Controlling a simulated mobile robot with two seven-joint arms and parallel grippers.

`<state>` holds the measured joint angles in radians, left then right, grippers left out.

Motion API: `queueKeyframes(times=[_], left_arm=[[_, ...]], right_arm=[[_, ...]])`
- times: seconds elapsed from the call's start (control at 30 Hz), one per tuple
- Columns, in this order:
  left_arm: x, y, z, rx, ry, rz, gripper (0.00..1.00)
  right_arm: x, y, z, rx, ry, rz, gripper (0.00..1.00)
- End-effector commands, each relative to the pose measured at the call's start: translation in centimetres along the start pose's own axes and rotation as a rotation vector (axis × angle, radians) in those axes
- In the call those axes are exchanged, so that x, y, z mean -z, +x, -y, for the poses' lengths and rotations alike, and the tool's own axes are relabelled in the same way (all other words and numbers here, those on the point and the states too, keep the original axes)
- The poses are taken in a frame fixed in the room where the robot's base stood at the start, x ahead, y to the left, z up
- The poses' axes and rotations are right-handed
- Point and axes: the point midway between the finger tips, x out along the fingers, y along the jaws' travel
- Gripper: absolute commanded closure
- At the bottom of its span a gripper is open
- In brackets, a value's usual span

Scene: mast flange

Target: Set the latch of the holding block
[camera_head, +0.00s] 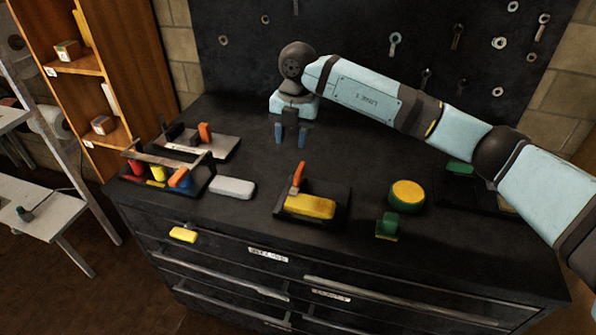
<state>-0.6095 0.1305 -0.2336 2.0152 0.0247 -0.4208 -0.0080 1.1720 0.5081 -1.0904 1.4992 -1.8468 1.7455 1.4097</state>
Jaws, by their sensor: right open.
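A dark block (338,212) sits near the front middle of the bench top. It holds a yellow piece (310,206), and an orange lever (298,177) stands up tilted at its back left; this looks like the holding block and its latch. My right gripper (290,138) points down behind this block, apart from it. Its two blue-grey fingers are spread with nothing between them. Whether the lever is fully set I cannot tell. My left gripper is not in view.
A grey plate with an orange handle (205,132) and a tool caddy (140,158) stand at the left, with a light grey block (232,187) beside them. A yellow-topped green round piece (407,194) and a green block (388,227) sit right. Free bench lies around the gripper.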

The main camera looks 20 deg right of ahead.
Motion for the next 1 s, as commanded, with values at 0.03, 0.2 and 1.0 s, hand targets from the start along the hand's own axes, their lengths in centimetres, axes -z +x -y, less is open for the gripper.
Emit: queueKeyframes(times=[0.03, 0.2, 1.0], left_arm=[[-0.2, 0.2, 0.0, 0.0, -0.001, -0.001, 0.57], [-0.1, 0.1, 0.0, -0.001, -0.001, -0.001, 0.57], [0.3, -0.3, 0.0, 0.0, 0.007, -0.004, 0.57]], right_arm=[[-0.9, -0.8, 0.5, 0.032, 0.028, 0.041, 0.6], [-2.1, -1.5, 1.4, 0.079, 0.071, 0.092, 0.6], [-3.1, 11.4, 2.3, 0.075, 0.067, 0.088, 0.6]])
